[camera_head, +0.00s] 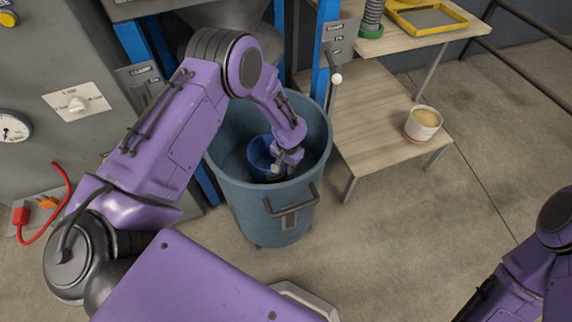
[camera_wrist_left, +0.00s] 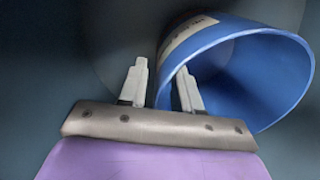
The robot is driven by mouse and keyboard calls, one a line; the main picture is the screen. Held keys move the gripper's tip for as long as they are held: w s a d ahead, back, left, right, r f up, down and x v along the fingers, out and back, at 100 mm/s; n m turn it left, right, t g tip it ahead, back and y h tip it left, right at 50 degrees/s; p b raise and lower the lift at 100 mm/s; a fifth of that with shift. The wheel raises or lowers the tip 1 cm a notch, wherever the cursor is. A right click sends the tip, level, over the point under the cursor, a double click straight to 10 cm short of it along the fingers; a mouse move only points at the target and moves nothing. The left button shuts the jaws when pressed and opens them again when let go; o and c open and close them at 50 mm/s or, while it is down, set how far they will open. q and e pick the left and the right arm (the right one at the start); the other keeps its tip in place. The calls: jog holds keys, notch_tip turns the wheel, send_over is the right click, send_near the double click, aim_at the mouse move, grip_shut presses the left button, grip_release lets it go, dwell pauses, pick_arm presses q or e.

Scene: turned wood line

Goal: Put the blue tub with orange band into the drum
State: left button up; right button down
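The blue tub (camera_head: 259,152) is inside the large blue-grey drum (camera_head: 245,205), below its rim. In the left wrist view the tub (camera_wrist_left: 262,75) looks tilted, with its mouth towards the camera and a pale label on its outside. My left gripper (camera_head: 279,170) reaches down into the drum at the tub's near right side. In the wrist view its fingers (camera_wrist_left: 162,82) stand apart, one outside the tub and one across its rim, with a gap beside the wall. My right gripper is out of frame; only part of that arm shows at lower right.
A wooden table (camera_head: 365,125) stands right of the drum, holding a white pot with tan contents (camera_head: 423,123). A grey machine panel (camera_head: 60,140) is at left. Floor at right is clear.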

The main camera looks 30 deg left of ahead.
pick_arm(q)
jog(key=shift+r, duration=0.3)
notch_tip(320, 180, up, 12)
jog(key=p, duration=0.1)
jog(key=shift+d+f, duration=0.15)
jog(key=shift+d, duration=0.2)
